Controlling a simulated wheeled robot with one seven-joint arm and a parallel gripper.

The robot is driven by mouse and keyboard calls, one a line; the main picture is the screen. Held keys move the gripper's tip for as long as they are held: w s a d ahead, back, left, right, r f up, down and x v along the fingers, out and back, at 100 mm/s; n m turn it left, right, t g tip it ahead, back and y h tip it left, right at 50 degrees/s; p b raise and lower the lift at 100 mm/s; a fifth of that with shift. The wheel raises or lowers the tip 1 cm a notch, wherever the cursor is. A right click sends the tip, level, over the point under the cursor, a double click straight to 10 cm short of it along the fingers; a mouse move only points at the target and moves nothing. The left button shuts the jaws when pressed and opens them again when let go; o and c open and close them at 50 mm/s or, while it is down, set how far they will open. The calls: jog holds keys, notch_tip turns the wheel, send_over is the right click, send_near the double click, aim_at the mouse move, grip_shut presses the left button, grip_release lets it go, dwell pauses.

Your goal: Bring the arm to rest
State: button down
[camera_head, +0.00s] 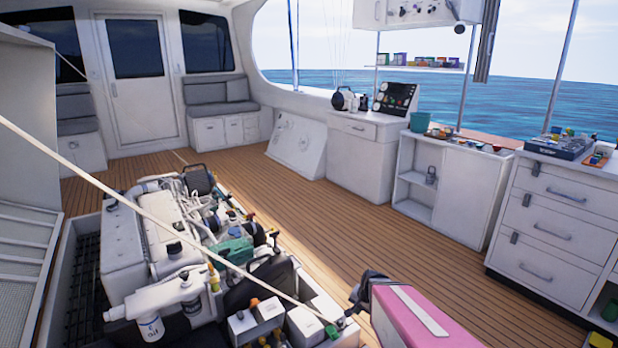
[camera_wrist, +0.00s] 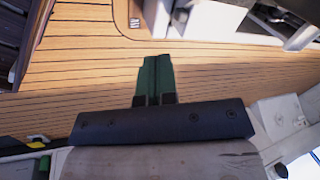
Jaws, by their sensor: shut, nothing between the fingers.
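My gripper (camera_wrist: 156,60) shows in the wrist view as two dark green fingers, side by side and pressed together, with nothing between them. They extend from a dark bar with screws. Behind the fingertips is the wooden plank deck (camera_wrist: 80,75), and the fingers appear clear of it. I cannot make out the gripper for certain in the head view. No object is held.
The open engine hatch (camera_head: 65,290) with the engine (camera_head: 160,235) fills the lower left. A taut line (camera_head: 110,177) crosses above it. White drawers (camera_head: 552,225) and a counter (camera_head: 365,160) line the right. The deck (camera_head: 330,205) between is clear.

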jog(key=s+r+n+g+h, duration=0.1)
jog(key=s+r+n, duration=0.1)
jog(key=r, duration=0.5)
jog(key=s+r+n+g+h, duration=0.1)
jog(key=s+r+n, duration=0.2)
jog(key=r, duration=0.4)
jog(key=shift+s+n, duration=0.2)
jog(key=shift+n, duration=0.6)
jog(key=shift+f, duration=0.1)
